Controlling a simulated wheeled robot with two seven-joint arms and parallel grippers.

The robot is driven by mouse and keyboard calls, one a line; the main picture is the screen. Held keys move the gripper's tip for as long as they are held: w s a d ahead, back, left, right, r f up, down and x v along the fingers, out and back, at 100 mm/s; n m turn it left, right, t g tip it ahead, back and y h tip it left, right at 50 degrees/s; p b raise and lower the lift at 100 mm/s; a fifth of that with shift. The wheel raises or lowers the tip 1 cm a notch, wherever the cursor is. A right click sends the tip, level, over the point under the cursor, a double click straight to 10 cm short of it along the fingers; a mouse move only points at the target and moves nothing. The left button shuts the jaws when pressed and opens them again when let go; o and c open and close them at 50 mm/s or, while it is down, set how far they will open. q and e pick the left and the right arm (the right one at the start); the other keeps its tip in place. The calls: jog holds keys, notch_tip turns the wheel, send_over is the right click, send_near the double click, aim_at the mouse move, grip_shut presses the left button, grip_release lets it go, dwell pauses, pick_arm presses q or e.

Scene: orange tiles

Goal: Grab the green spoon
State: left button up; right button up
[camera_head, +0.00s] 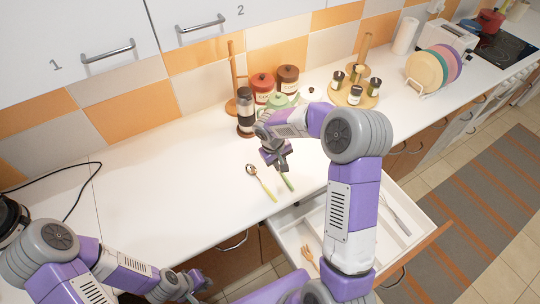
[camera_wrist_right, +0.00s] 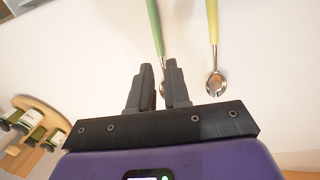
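The green spoon lies on the white counter. Its green handle (camera_head: 287,182) shows just in front of my right gripper (camera_head: 281,165), whose wrist hides the rest of it in the head view. In the right wrist view the green handle (camera_wrist_right: 154,24) runs down to a metal part between the two fingers of my right gripper (camera_wrist_right: 159,66). The fingers are apart, with a narrow gap around the spoon. A yellow-handled spoon (camera_head: 264,185) lies beside it, also in the right wrist view (camera_wrist_right: 213,30). My left gripper (camera_head: 197,284) is low at the counter's front edge; its fingers are unclear.
An open drawer (camera_head: 287,238) below the counter edge holds a wooden fork (camera_head: 308,256) and other cutlery. A pepper mill (camera_head: 245,112), red canister (camera_head: 262,86), and round spice rack (camera_head: 366,98) stand behind my right arm.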

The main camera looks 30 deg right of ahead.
aim_at(285, 177)
jog(key=f, duration=0.2)
jog(key=d+f, duration=0.1)
jog(key=f, duration=0.1)
jog(key=s+f, duration=0.1)
jog(key=f, duration=0.1)
jog(key=shift+d+f, duration=0.3)
jog(key=shift+f, duration=0.35)
grip_shut()
